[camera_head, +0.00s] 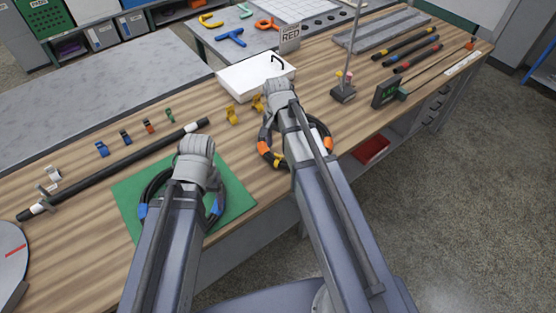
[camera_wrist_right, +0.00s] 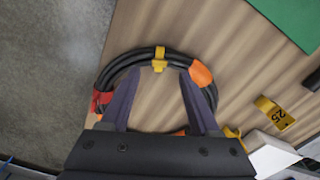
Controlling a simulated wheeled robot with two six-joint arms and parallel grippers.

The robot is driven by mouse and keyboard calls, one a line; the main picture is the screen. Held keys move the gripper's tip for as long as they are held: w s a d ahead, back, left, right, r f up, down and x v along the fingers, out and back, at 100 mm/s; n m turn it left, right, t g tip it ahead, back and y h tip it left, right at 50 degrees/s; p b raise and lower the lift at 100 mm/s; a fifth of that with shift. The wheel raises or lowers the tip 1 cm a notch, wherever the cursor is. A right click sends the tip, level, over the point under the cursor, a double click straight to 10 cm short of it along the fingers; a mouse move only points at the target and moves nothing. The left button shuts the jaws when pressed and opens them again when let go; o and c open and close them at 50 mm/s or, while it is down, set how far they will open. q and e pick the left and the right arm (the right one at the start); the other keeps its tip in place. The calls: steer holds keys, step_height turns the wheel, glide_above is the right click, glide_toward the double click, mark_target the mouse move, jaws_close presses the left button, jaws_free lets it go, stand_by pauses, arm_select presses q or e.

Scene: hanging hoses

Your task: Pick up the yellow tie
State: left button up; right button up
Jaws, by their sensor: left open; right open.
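A yellow tie (camera_wrist_right: 160,58) is wrapped around a black hose coil in the right wrist view. The coil (camera_wrist_right: 130,62) carries orange and red bands. In the head view the coil (camera_head: 265,134) lies near the table's front edge under my right arm, with a yellow band (camera_head: 278,163) at its near side. My right gripper (camera_wrist_right: 160,74) is open, its two fingers over the coil, one on either side of the tie, with no grip on it. My left gripper (camera_head: 195,150) is above a second coil with blue bands (camera_head: 143,210); its fingertips are hidden.
The blue-banded coil lies on a green mat (camera_head: 232,206). A long black rod (camera_head: 110,168) lies at left. A small stand (camera_head: 343,94) is to the right.

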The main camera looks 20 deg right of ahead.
mark_target(278, 159)
arm_select(q)
steer(key=shift+f+b, duration=2.6)
steer(key=shift+f, duration=0.05)
arm_select(e)
steer(key=shift+f, duration=2.65)
arm_select(q)
steer(key=shift+r, duration=0.1)
arm_select(e)
steer(key=shift+r, duration=0.1)
steer(key=shift+s, duration=0.1)
steer(key=shift+c, duration=0.3)
jaws_close()
